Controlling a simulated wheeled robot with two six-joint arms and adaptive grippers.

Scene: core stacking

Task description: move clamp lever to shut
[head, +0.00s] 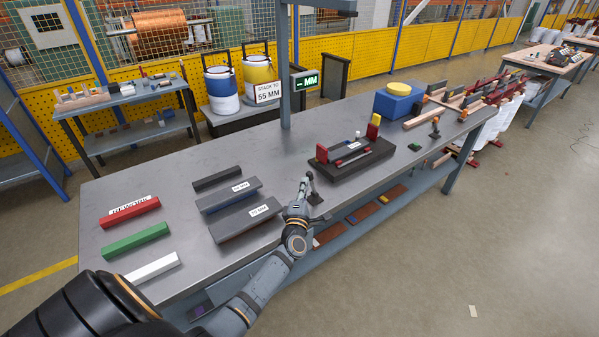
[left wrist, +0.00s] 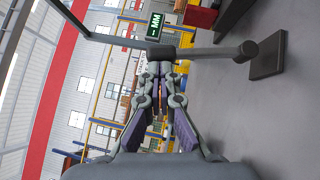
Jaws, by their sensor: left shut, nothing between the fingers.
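The clamp lever (left wrist: 208,53) is a grey bar with a dark grip (left wrist: 160,52) at its end. It rises from a pivot on a small dark base plate (left wrist: 268,55), which also shows in the head view (head: 316,198). The lever stands roughly upright from the table. My left gripper (head: 304,184) is shut and empty at the table's front edge. In the left wrist view its fingertips (left wrist: 167,68) are close beside the dark grip; I cannot tell whether they touch it. My gripper partly hides the lever in the head view. My right gripper is out of view.
A dark fixture (head: 375,160) with red and yellow end blocks stands right of the lever. Grey bars (head: 230,193) and coloured bars (head: 135,238) lie to the left. A display (head: 305,82) hangs on a post behind. Table (head: 275,150) is bare between bars and fixture.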

